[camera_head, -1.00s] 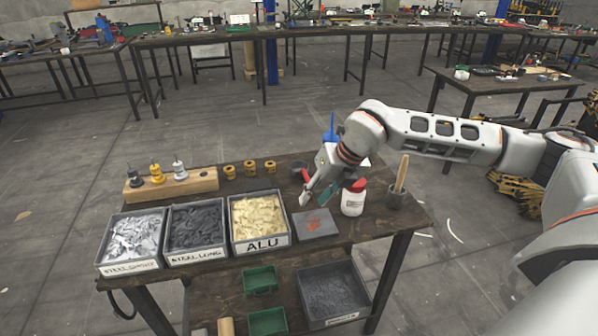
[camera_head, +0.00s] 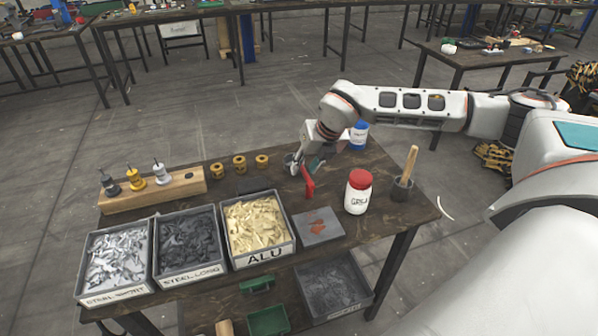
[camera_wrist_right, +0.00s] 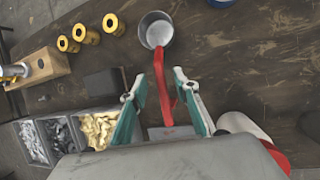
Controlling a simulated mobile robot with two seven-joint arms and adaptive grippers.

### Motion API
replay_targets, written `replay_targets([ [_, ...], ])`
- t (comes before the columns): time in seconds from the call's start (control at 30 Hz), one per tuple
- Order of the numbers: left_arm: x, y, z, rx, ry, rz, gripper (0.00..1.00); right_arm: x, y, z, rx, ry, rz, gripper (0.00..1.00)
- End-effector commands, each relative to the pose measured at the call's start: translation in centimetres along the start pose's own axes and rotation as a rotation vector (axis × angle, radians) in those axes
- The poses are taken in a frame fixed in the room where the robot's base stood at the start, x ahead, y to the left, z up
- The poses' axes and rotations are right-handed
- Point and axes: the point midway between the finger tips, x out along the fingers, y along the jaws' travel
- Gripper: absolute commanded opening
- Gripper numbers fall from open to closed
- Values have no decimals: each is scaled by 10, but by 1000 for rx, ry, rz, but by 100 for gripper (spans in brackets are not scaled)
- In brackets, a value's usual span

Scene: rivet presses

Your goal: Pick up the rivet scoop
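The rivet scoop is a round metal cup with a red handle (camera_head: 308,182). It lies on the dark workbench (camera_head: 375,170), and the gripper partly hides its cup in the head view. In the right wrist view the whole cup (camera_wrist_right: 155,31) shows at the top, with the handle running down from it. My right gripper (camera_wrist_right: 160,74) is open, with its two green-edged fingers on either side of the handle and visible gaps to it. In the head view the right gripper (camera_head: 303,168) is at the cup end of the scoop. My left gripper is not in view.
A white jar with a red lid (camera_head: 358,192) and a cup holding a wooden stick (camera_head: 402,190) stand to the right. A blue bottle (camera_head: 359,134) stands behind. Rivet bins (camera_head: 256,228), a grey pad (camera_head: 318,226), brass spools (camera_head: 239,165) and a wooden block (camera_head: 185,184) lie nearby.

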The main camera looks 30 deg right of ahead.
Motion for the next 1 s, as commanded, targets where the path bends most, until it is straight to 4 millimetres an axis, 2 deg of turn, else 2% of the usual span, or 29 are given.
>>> replay_targets([
  [0.1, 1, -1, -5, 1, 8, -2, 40, 17, -1, 0, 0, 1, 0, 30],
  [0.2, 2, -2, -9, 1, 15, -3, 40, 24, -1, 0, 0, 1, 0, 30],
  [0.47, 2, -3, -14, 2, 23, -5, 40, 26, -2, 0, 0, 0, 0, 30],
  [0.6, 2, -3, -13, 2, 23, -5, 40, 26, -2, 0, 0, 0, 0, 0],
  [1.0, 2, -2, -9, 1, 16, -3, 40, 24, -1, 1, 1, -1, 1, 0],
])
